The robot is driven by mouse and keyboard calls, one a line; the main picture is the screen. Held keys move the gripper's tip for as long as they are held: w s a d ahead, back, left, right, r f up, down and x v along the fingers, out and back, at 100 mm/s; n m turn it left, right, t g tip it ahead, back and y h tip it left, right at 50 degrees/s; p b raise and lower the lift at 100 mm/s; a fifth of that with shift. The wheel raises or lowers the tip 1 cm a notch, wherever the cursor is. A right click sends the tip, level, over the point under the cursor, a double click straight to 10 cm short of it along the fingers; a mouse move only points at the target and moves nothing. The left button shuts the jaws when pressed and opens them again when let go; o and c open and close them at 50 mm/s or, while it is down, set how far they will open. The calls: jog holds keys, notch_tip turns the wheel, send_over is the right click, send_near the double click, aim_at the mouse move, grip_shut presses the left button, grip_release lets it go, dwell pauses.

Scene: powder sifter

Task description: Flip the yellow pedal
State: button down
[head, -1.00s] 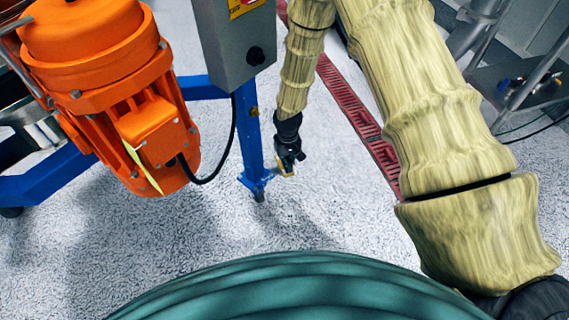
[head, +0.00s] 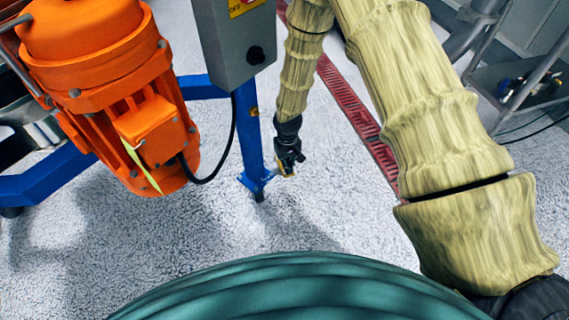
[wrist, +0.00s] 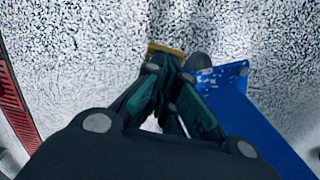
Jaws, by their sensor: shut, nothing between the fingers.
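The yellow pedal (head: 287,174) is a small piece near the foot of the blue leg, low over the floor. In the wrist view its yellow edge (wrist: 166,49) shows just beyond my fingertips. My gripper (head: 289,164) points down right at the pedal; in the wrist view its fingers (wrist: 172,66) are shut with nothing held. The fingertips look against or very close to the pedal, but contact cannot be made out. The fingers hide most of the pedal.
The blue leg (head: 249,140) with its foot stands just left of my gripper. An orange motor (head: 115,90) and a grey switch box (head: 238,45) are to the left. A red floor grate (head: 362,125) runs at the right. The speckled floor in front is clear.

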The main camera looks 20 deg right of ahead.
jog(key=shift+f, duration=0.85)
dwell(0.6)
jog(key=shift+r, duration=0.1)
jog(key=shift+r+p, duration=3)
jog(key=shift+r, duration=0.45)
jog(key=shift+s+f, duration=0.1)
jog(key=shift+s, duration=0.05)
jog(key=s+f+y, duration=0.1)
jog(key=s+f, duration=0.2)
jog(key=s, duration=0.8)
jog(key=s+f, duration=0.3)
jog(key=s, duration=0.7)
jog(key=s+d+r+h, duration=0.1)
jog(key=s+d, duration=0.1)
jog(key=s, duration=0.6)
jog(key=s+d+r, duration=0.2)
jog(key=s, duration=0.6)
notch_tip(320, 180, up, 28)
jog(key=p, duration=2.9)
jog(key=shift+w+a+r+m, duration=0.25)
jog(key=shift+w+m, duration=0.15)
jog(key=shift+w, duration=0.05)
